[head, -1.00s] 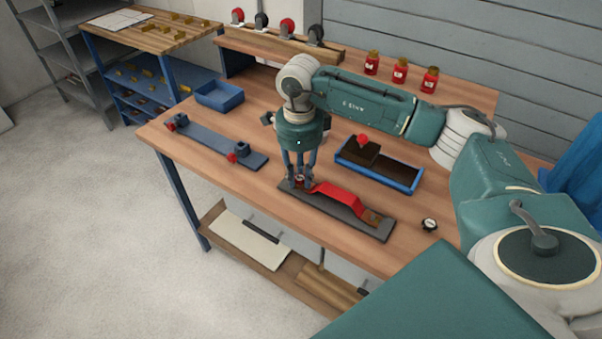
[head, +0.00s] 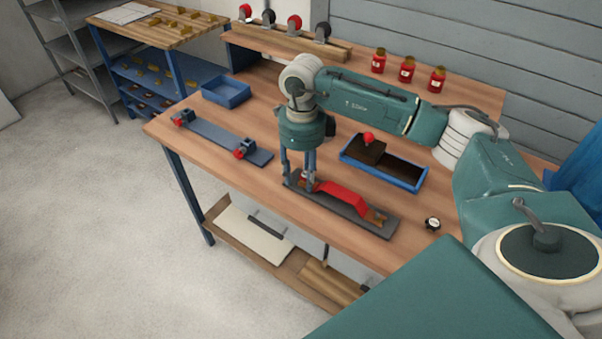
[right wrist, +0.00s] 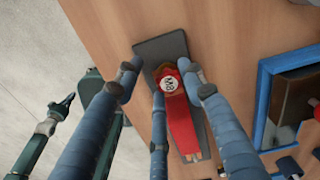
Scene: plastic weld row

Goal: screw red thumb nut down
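A dark plate (head: 366,222) lies near the table's front edge with a red bridge-shaped clamp (head: 343,194) along it. The red thumb nut (right wrist: 168,84), with a white M8 cap, sits near one end of the clamp in the right wrist view. My right gripper (head: 297,180) points down over that end. Its blue-grey fingers (right wrist: 160,82) stand spread around the nut, with a clear gap on the left; whether the right fingertip touches it I cannot tell. In the head view the fingers hide the nut. A teal shape at the wrist view's lower left may be my left gripper; its state is unclear.
A blue-rimmed tray (head: 407,184) holding a dark block with a red knob (head: 368,138) stands behind the clamp. A small round gauge (head: 432,223) lies to the right. A long blue-grey plate (head: 215,138) with red-knobbed fittings lies left. Red jars (head: 407,70) stand at the back.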

